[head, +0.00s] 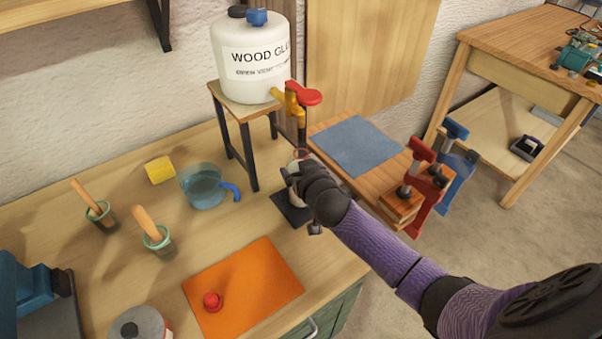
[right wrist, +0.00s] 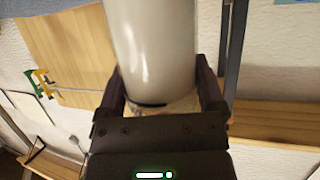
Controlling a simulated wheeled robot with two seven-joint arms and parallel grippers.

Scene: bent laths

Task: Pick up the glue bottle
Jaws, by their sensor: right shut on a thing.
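The glue bottle (head: 293,171) is a pale, whitish bottle under the tap (head: 292,98) of the big wood glue container (head: 252,62). My right gripper (head: 305,178) covers most of it in the head view. In the right wrist view the smooth cream bottle (right wrist: 150,45) stands between the two dark fingers of that gripper (right wrist: 161,88), which is shut on it. A small dark pad (head: 290,208) lies below the bottle; I cannot tell whether the bottle touches it. My left gripper is not in view.
The container stands on a small stool (head: 246,152). A blue-handled water jug (head: 203,187), two brush pots (head: 101,214) and a yellow block (head: 159,170) are left. A red knob (head: 212,301) lies on an orange mat (head: 268,267). Clamps (head: 418,185) grip boards at right.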

